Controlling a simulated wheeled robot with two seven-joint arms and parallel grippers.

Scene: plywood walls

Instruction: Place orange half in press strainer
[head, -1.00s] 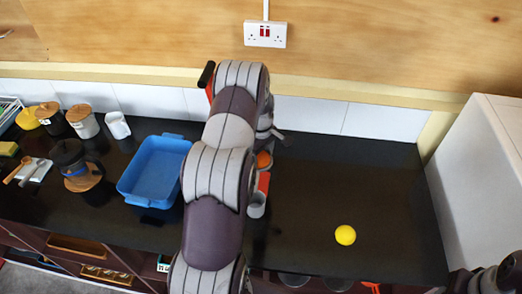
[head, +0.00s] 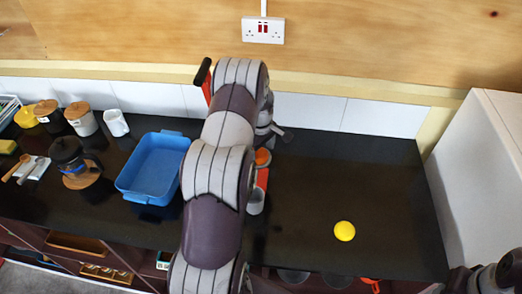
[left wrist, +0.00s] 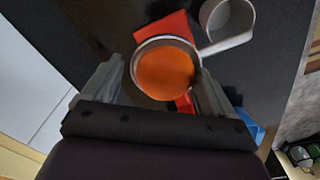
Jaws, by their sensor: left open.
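The orange half (left wrist: 166,73) shows as a round orange shape inside the grey rim of the press strainer (left wrist: 138,58) in the left wrist view. In the head view the orange half (head: 263,157) shows just right of my left arm. The press has a red body (left wrist: 165,27), partly hidden beneath the strainer. My left gripper (left wrist: 160,72) is open, with one finger on each side of the strainer and orange half. I cannot tell whether the fingers touch the rim. In the head view my arm hides most of this gripper.
A grey cup (head: 256,201) stands beside the press. A blue tray (head: 153,168), French press (head: 67,155) and jars (head: 81,118) are left. A white box-like unit (head: 480,150) borders the right.

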